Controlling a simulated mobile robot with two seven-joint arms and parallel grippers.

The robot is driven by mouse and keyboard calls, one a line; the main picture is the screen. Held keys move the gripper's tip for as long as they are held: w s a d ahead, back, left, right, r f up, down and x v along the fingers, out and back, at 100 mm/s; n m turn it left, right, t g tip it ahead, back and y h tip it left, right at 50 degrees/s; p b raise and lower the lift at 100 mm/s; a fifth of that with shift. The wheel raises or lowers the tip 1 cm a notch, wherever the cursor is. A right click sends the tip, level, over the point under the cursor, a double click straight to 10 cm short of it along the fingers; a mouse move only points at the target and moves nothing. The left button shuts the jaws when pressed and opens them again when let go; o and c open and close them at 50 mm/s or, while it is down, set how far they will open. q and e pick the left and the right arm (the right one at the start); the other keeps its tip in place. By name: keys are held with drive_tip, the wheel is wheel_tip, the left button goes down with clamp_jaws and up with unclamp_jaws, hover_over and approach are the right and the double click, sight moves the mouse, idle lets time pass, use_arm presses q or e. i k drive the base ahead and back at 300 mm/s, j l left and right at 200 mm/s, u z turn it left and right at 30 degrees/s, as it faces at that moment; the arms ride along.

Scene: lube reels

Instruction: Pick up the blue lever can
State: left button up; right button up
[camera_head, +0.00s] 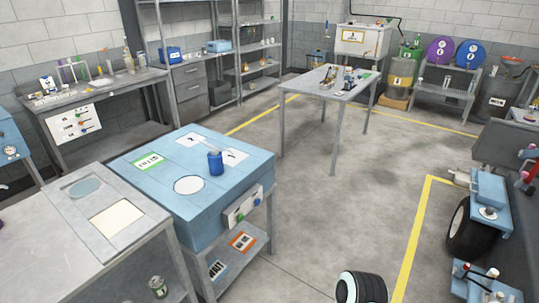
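The blue lever can (215,163) stands upright on the blue top of a workbench (190,205), left of the middle of the view. It is a small blue cylinder with a thin grey lever or spout at its top. It stands just beyond a white circle marked on the bench top and beside white label sheets. Nothing touches it from above. Neither of my grippers is in view.
A grey bench (45,235) adjoins the blue workbench at the lower left. A grey table (335,84) with small items stands farther back. A blue wheeled machine (488,195) is at the right. Open concrete floor (335,210) lies right of the workbench.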

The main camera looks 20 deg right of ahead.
sight(214, 157)
drive_tip(key=z, duration=0.25)
drive_tip(key=u, duration=0.4)
drive_tip(key=i+l+u, duration=0.1)
drive_tip(key=u, duration=0.3)
drive_tip(key=l+u, duration=0.55)
drive_tip(key=u, duration=0.3)
drive_tip(key=l+u, duration=0.25)
drive_tip(key=l, duration=0.3)
drive_tip(key=k+l+u, duration=0.15)
drive_tip(key=l+u, duration=0.15)
drive_tip(key=l, duration=0.2)
drive_tip(key=k+l, duration=0.1)
drive_tip(key=l, duration=0.25)
drive_tip(key=k+l+u, duration=0.15)
drive_tip(key=l, duration=0.55)
drive_tip(key=k+u, duration=0.05)
